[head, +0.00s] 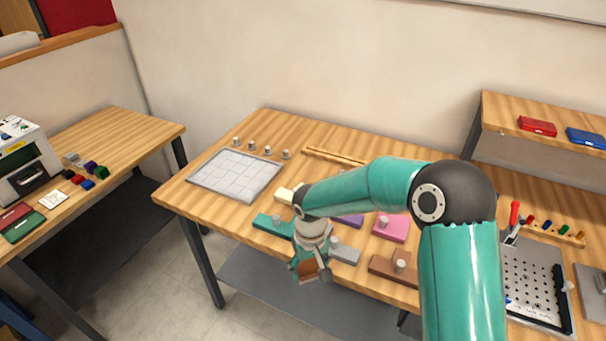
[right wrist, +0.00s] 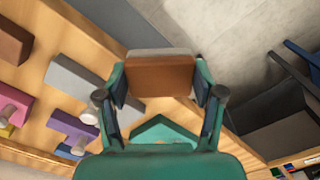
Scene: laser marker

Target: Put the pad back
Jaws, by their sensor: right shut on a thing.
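My right gripper (head: 310,270) is shut on a brown block-like pad with a grey edge (right wrist: 160,78), which also shows between the fingers in the head view (head: 309,267). It is held in the air by the table's front edge; its exact height cannot be told. On the table (head: 200,199) lie a teal pad (head: 270,224), a grey pad (head: 346,256), a brown pad (head: 384,267), a pink pad (head: 391,233) and a purple pad (head: 351,221), partly behind my arm. Several carry pale knobs. My left gripper is not in view.
A pale gridded plate (head: 235,174) lies at the table's left, with several small knobs behind it. A perforated board (head: 535,285) and a red-handled tool (head: 514,216) are at the right. Red (head: 537,126) and blue (head: 586,137) cases sit on the shelf. Another table stands left.

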